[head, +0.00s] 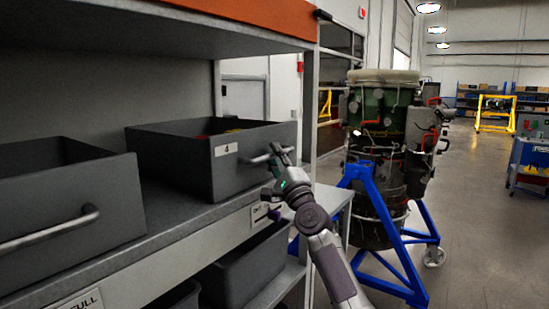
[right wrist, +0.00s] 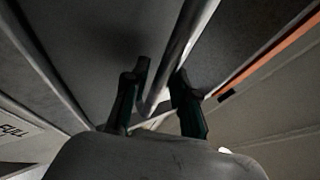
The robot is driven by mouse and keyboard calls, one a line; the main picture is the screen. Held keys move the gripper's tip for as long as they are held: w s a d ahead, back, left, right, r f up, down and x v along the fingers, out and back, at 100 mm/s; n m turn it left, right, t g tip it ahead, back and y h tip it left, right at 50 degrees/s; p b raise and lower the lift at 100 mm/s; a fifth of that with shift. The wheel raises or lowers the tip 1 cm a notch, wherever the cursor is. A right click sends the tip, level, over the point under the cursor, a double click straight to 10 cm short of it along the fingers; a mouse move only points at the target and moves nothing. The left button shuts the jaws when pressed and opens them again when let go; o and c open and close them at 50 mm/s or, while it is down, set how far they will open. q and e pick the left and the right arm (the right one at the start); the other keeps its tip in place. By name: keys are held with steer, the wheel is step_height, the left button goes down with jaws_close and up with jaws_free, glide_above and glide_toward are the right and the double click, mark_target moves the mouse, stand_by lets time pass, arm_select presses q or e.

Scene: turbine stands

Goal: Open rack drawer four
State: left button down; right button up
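Drawer four (head: 232,170) is a dark grey open-topped bin with a white label "4" on its front, on the rack's middle shelf. Red and yellow contents show just above its rim. Its bar handle (head: 258,159) is at the right of the front. My right gripper (head: 277,157) is at this handle. In the right wrist view, the handle bar (right wrist: 180,45) runs between the two fingers of my right gripper (right wrist: 160,85). Narrow gaps seem to show beside the bar, so the fingers look open around it. My left gripper is not in view.
Another grey drawer (head: 70,205) with a bar handle stands left on the same shelf (head: 170,240). Grey bins (head: 245,265) sit below. A rack post (head: 308,105) rises right of drawer four.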

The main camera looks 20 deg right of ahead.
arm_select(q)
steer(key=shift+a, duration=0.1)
arm_select(e)
jaws_close()
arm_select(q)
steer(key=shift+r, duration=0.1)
